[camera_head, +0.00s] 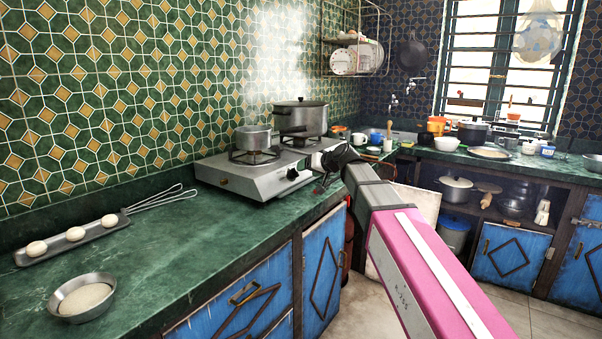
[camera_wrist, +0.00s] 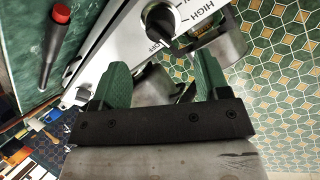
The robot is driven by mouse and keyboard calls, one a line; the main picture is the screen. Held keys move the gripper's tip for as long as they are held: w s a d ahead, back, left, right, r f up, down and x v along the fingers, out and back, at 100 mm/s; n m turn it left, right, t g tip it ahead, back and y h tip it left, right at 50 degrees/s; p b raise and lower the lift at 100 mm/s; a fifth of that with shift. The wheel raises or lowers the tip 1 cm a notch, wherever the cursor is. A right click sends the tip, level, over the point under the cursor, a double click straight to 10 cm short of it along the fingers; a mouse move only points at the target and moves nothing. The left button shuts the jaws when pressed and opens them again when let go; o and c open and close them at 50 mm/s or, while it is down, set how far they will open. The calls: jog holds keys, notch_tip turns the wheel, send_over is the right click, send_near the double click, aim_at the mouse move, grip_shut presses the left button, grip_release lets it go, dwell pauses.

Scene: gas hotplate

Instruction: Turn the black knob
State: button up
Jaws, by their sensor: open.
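The black knob (camera_wrist: 160,20) is on the pale metal front of the gas hotplate (camera_wrist: 118,38), beside a printed "HIGH" mark in the wrist view. In the head view, the knob (camera_head: 292,174) shows small and dark on the hotplate's (camera_head: 240,181) front. My gripper (camera_wrist: 162,72) is open, with two green fingers spread apart and nothing between them. The knob shows just beyond the fingertips, between their lines, and looks apart from them. In the head view my gripper (camera_head: 322,160) is at the hotplate's right end, and its fingers are hard to make out.
A small pan (camera_head: 254,138) and a larger steaming pot (camera_head: 300,117) stand on the burners. A red-ended black stick (camera_wrist: 53,45) lies on the green surface in the wrist view. A tray of balls (camera_head: 74,235) and a bowl (camera_head: 83,298) stand on the counter's left part.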

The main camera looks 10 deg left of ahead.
jog(key=shift+v, duration=1.45)
jog(key=s+d+f+m+h, duration=0.1)
jog(key=d+f+m+h, duration=0.15)
jog(key=d+f, duration=0.85)
jog(key=s+d+f+m+g+h, duration=0.1)
jog(key=s+d+f+g+h, duration=0.1)
jog(key=s+d+f, duration=0.4)
jog(key=s+d+f+m+g+h, duration=0.1)
jog(key=s+d+f+g+h, duration=0.1)
jog(key=s+d+f, duration=0.4)
jog(key=s+d+f+m+g+h, duration=0.1)
jog(key=s+d+f+h, duration=0.3)
jog(key=d+f, duration=0.9)
notch_tip(320, 180, down, 5)
jog(key=s+g, duration=0.1)
jog(key=s, duration=0.1)
jog(key=shift+s+d+g, duration=0.3)
jog(key=shift+s+d, duration=0.05)
jog(key=shift+r+h, duration=0.1)
jog(key=shift+h, duration=0.15)
